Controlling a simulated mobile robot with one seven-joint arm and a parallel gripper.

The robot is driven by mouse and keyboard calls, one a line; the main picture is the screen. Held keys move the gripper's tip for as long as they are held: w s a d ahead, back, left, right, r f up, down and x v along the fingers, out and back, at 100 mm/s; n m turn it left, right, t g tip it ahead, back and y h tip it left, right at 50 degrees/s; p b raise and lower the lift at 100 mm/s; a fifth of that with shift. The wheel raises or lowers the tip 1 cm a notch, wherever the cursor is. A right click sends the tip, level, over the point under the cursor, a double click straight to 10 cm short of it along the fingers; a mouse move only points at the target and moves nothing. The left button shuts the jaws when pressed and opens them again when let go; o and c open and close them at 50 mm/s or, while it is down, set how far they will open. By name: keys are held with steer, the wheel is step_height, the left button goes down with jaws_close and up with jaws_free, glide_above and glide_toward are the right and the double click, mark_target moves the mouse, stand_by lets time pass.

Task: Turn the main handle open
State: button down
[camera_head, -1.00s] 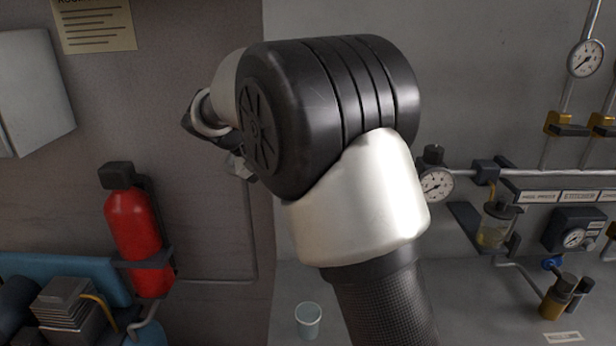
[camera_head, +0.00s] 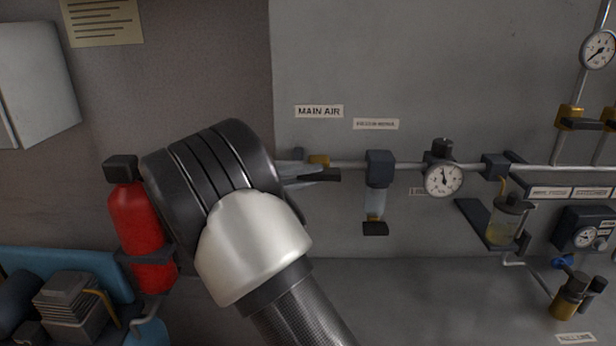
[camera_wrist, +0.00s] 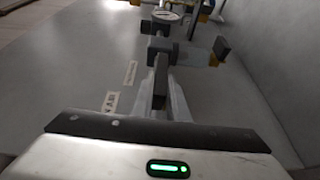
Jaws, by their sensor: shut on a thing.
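The main handle (camera_head: 328,175) is a dark lever at a brass valve (camera_head: 318,160) on the pipe, below the MAIN AIR label (camera_head: 319,111). In the head view it points right, roughly along the pipe. My gripper (camera_head: 306,173) reaches it from the left, with my arm hiding most of the hand. In the wrist view the handle (camera_wrist: 160,88) sits between the two fingers of my gripper (camera_wrist: 165,103), which are shut on it. Part of the valve is hidden.
Right of the handle are a filter bowl (camera_head: 377,196), a pressure gauge (camera_head: 443,180) and an oiler jar (camera_head: 507,220) on the same pipe. A red extinguisher (camera_head: 137,220) hangs behind my arm at left.

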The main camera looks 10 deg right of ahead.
steer(key=shift+h, duration=0.3)
steer(key=c, duration=1.7)
jaws_free()
steer(key=s+a, duration=0.1)
steer(key=a, duration=0.4)
steer(key=s+a, duration=0.1)
steer(key=a, duration=0.5)
steer(key=s+a, duration=0.1)
steer(key=a, duration=0.5)
steer(key=shift+s+f+b, duration=0.2)
steer(key=shift+b, duration=0.2)
